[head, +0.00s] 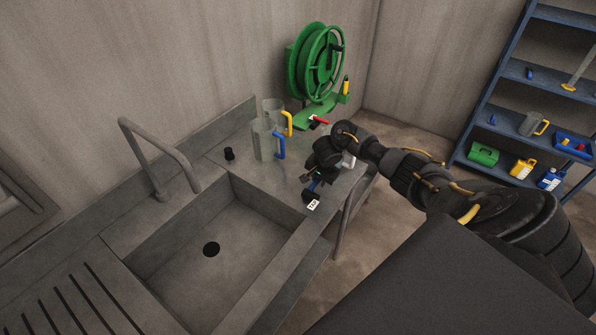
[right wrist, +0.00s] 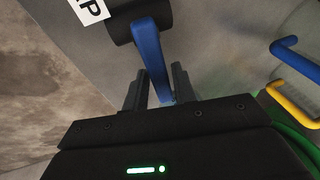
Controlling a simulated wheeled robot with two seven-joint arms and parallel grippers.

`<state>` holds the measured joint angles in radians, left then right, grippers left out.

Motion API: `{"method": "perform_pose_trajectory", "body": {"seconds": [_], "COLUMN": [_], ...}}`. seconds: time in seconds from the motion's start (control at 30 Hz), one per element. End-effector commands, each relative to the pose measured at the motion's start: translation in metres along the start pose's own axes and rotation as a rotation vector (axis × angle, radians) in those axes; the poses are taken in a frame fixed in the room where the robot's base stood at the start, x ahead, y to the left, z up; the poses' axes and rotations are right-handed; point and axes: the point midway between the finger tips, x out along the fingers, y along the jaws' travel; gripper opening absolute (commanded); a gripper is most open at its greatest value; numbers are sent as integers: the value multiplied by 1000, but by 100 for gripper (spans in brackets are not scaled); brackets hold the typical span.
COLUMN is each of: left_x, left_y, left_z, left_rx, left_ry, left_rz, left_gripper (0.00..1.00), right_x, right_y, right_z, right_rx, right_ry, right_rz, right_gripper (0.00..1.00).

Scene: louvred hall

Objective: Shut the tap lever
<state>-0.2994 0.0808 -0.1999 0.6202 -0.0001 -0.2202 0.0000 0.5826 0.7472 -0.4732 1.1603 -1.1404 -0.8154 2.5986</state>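The tap is a dark round body (head: 308,196) at the front right of the steel sink counter, with a white label (head: 313,205) beside it. Its blue lever (right wrist: 150,48) shows clearly in the right wrist view, running from the dark tap body (right wrist: 152,20) down toward my gripper. My right gripper (right wrist: 160,85) has one finger on each side of the lever's free end. The gap is narrow, and I cannot tell whether both fingers touch it. In the head view my right gripper (head: 313,177) partly covers the lever. My left gripper is not in view.
Clear jugs with a blue handle (head: 279,146) and a yellow handle (head: 287,122) stand behind the gripper. The sink basin (head: 190,270) is empty. A blue shelf (head: 510,85) stands at right.

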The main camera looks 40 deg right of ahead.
Motion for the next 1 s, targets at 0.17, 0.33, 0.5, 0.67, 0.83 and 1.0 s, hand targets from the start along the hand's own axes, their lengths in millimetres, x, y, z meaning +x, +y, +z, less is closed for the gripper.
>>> {"method": "perform_pose_trajectory", "body": {"seconds": [0.17,0.33,0.5,0.67,0.83,1.0], "left_x": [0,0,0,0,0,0], "left_y": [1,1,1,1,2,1], "left_z": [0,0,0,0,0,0], "left_rx": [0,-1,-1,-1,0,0], "left_ry": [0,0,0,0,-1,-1], "left_rz": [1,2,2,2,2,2], "left_gripper": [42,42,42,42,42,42], "right_x": [0,-1,-11,-32,-54,-68], "right_y": [0,-1,-3,-6,-8,-9], "right_z": [-1,-1,-2,-4,-7,-8], "right_rx": [0,0,-1,-1,-3,-2], "right_ry": [1,1,1,2,3,2], "right_rz": [-1,-2,-4,-6,-7,-4], "right_gripper": [43,43,43,43,43,43]}}
